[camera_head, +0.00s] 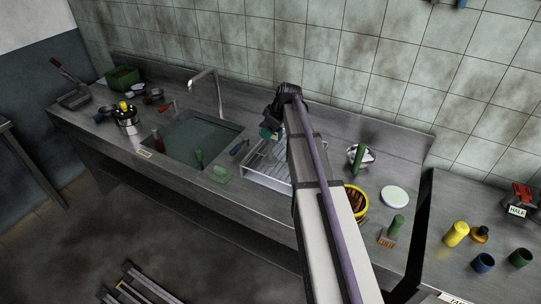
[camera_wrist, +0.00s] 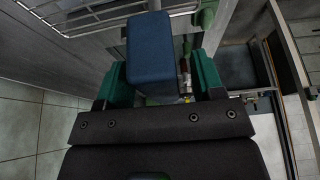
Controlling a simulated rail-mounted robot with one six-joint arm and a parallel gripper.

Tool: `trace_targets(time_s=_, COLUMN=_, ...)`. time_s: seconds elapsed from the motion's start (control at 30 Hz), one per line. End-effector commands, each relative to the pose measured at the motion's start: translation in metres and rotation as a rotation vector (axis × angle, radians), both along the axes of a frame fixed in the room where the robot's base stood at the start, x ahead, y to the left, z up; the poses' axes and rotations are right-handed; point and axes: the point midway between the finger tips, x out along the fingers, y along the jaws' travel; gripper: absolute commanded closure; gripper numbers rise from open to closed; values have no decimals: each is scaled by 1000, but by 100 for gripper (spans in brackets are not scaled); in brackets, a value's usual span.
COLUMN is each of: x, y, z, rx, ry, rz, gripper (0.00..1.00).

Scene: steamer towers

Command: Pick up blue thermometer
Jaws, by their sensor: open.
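A blue block-shaped body (camera_wrist: 150,48), which I take to be the blue thermometer, shows large in the wrist view in line with the gap between my green fingers. Whether the fingers touch it cannot be told. In the wrist view my gripper (camera_wrist: 160,82) is open. The thermometer's lower part is hidden.
The wire dish rack (camera_head: 262,176) stands close to my gripper, partly behind my arm. The sink (camera_head: 190,137) with a tall faucet (camera_head: 207,88) is to the left. A yellow-rimmed bowl (camera_head: 355,202) is on the right.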

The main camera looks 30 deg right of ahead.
Motion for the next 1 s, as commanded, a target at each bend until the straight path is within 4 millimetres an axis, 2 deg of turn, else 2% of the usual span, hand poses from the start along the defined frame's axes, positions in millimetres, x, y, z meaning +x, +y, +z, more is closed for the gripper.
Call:
trace_targets(time_s=0.1, x=0, y=0, z=3, rx=0, ry=0, rz=0, gripper=38)
trace_targets(time_s=0.73, x=0, y=0, z=3, rx=0, ry=0, rz=0, gripper=99)
trace_targets(time_s=1.0, x=0, y=0, z=5, rx=0, ry=0, rz=0, gripper=100)
